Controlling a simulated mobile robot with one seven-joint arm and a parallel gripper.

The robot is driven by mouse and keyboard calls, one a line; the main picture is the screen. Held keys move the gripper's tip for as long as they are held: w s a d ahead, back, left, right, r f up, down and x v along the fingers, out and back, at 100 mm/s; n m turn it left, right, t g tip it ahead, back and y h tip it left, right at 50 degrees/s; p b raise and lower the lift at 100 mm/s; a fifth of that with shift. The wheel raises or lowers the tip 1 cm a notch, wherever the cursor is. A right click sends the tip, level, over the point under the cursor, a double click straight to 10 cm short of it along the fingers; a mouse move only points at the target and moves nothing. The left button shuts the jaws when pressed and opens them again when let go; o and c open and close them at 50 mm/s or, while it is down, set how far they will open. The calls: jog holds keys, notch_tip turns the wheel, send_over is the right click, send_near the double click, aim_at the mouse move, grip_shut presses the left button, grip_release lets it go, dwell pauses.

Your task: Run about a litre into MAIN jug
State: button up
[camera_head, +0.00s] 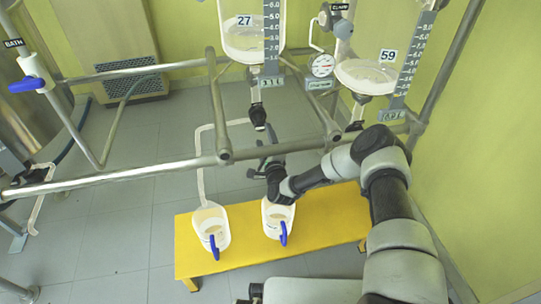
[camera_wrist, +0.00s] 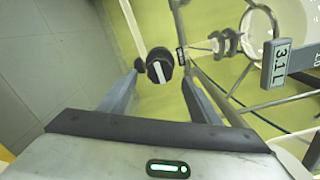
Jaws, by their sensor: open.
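Two clear jugs with blue handles stand on a yellow bench (camera_head: 330,222) in the head view: a left jug (camera_head: 211,230) and a right jug (camera_head: 279,216). I cannot read a MAIN label on either. Glass vessel 27 (camera_head: 246,45) hangs above, with a black outlet valve (camera_head: 258,117) below it and a pipe leading down to the left jug. My gripper (camera_head: 268,155) is near and below that valve. In the wrist view my gripper (camera_wrist: 162,80) is open, its fingers either side of a black knob (camera_wrist: 154,62) with a white line; contact cannot be told.
Glass vessel 59 (camera_head: 367,76) hangs at the right. A display reading 3.1 L (camera_wrist: 276,62) shows in the wrist view. Metal rails (camera_head: 120,174) cross in front of the valves. A blue-handled BATH valve (camera_head: 30,82) is at far left. Grey floor is open at left.

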jog(key=p+v, duration=0.2)
jog(key=v, duration=1)
jog(key=shift+s, duration=0.25)
